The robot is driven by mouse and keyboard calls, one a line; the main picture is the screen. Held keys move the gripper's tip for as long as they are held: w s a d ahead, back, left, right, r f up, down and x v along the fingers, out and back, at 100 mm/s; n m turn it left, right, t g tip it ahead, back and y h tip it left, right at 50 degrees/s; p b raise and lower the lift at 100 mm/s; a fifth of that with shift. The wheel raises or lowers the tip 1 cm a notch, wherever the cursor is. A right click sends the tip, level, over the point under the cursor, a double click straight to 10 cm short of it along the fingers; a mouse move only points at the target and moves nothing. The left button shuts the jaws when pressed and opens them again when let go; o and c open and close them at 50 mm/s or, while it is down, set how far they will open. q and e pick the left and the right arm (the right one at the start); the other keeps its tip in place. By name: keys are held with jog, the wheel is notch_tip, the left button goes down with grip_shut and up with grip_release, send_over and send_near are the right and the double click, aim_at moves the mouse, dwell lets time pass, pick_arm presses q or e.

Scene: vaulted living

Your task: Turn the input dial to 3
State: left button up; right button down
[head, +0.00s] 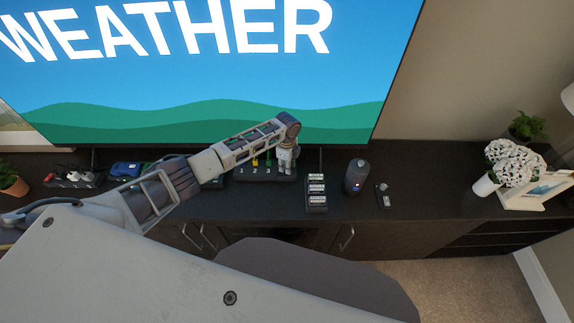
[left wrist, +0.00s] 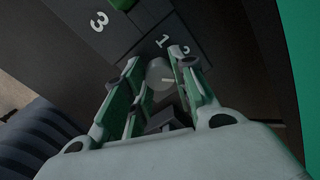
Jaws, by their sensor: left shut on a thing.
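The input dial (left wrist: 159,75) is a round grey knob with a pale pointer line, seen between my fingers in the left wrist view. My left gripper (head: 286,164) points down at the right part of a dark box (head: 243,178) below the television. It is shut on the dial, with a finger on each side of it. The white numbers 3, 1 and 2 show on the dark surface beyond the fingers in the left wrist view. I cannot tell which number the pointer faces. In the head view the gripper hides the dial. My right gripper is not in view.
A black labelled block (head: 317,195), a dark cylinder (head: 356,177) and a small switch plate (head: 383,196) stand right of the box on the dark cabinet. White flowers (head: 515,160) are farther right. The television (head: 200,70) rises close behind.

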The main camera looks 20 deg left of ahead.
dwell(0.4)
pick_arm(q)
jog(key=o, duration=1.1)
jog(key=shift+c, duration=0.2)
jog(key=shift+r, duration=0.1)
notch_tip(320, 180, up, 12)
dwell(0.6)
